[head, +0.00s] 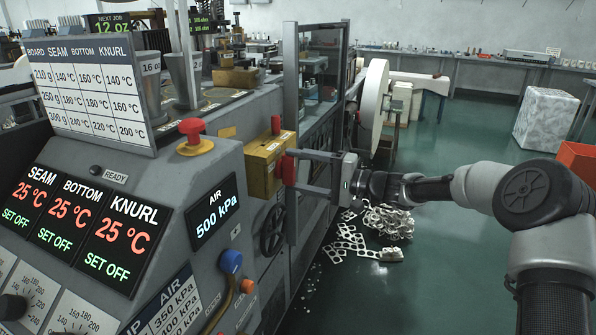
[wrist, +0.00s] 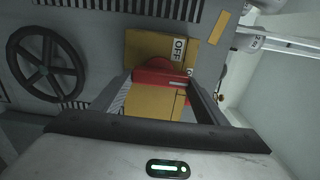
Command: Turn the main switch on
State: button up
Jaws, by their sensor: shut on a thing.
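The main switch is a yellow box (head: 262,164) on the machine's side, with a red handle (head: 287,170). In the wrist view the yellow box (wrist: 150,47) bears a label reading OFF, and the red handle (wrist: 160,77) lies just beside that label. My gripper (head: 291,170) reaches in from the right with its two fingers around the red handle, shut on it. The wrist view shows the fingers (wrist: 165,90) on either side of the handle. Part of the handle's contact with the fingers is hidden.
A red mushroom button (head: 193,128) on a yellow base stands on the console left of the switch. A handwheel (head: 274,230) sits below the box. Displays (head: 75,222) read 25 °C and SET OFF. Scrap strips (head: 375,228) lie on the floor beneath my arm.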

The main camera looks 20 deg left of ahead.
jog(key=o, duration=1)
jog(key=shift+o, duration=0.2)
jog(key=shift+d, duration=0.15)
jog(key=s+d+p, duration=0.1)
jog(key=d, duration=1.6)
jog(key=shift+s, duration=0.15)
